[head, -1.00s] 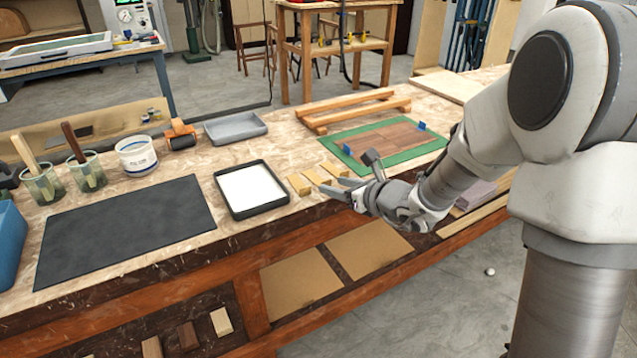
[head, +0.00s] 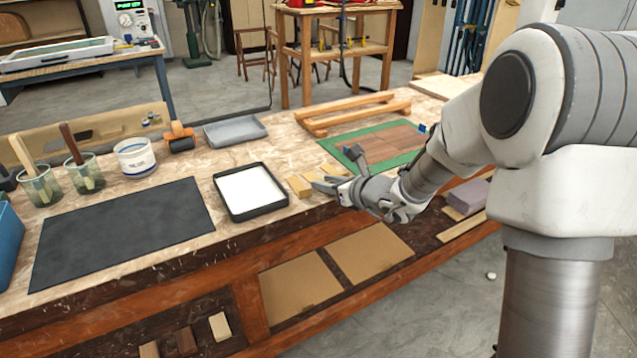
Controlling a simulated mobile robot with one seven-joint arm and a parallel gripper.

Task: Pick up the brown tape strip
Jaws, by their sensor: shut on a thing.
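Short tan-brown tape strips lie in a row at the bench's front edge, right of the black-rimmed tray. The left strip (head: 299,186) is in plain view; the others are partly covered by my gripper. My gripper (head: 322,184) is low over the row, its fingers pointing left. It is shut on a brown tape strip (head: 313,177); the fingers hide most of the contact, and I cannot tell whether the strip is clear of the bench.
The tray (head: 233,217) with a white sheet is close on the left, beside a dark mat (head: 125,232). A green-edged board (head: 408,157) and wooden rails (head: 352,112) lie behind. Brush jars (head: 41,188) and a white tub (head: 135,158) stand at the left.

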